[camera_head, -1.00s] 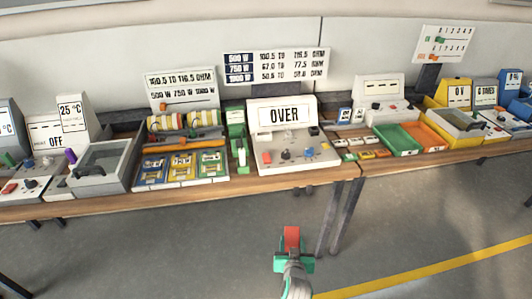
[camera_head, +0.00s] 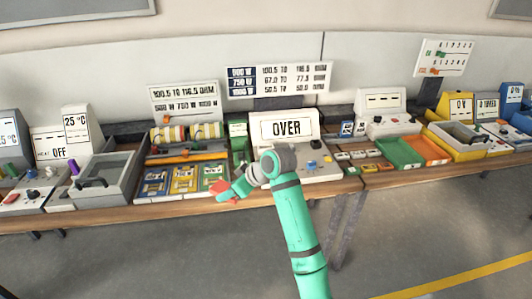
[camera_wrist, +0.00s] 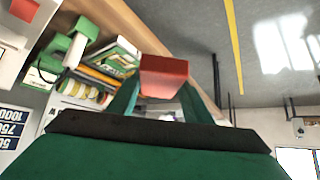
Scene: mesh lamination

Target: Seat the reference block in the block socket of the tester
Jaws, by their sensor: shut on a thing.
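My gripper (camera_head: 227,194) is shut on a red block, taken as the reference block (camera_wrist: 164,77), which sticks out past the green fingers in the wrist view. In the head view the red block (camera_head: 219,188) is in front of the tray of blue, yellow and green cards, left of the tester. The tester (camera_head: 325,163) is a white console with a sloped panel and a display reading OVER. My arm covers the left part of its panel. I cannot make out the block socket.
A green press-like device (camera_head: 238,139) stands left of the tester; it seems to show in the wrist view (camera_wrist: 62,52). Card tray (camera_head: 183,180) lies further left. Small coloured blocks (camera_head: 366,161) and green and orange trays (camera_head: 399,152) lie right. The floor in front is clear.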

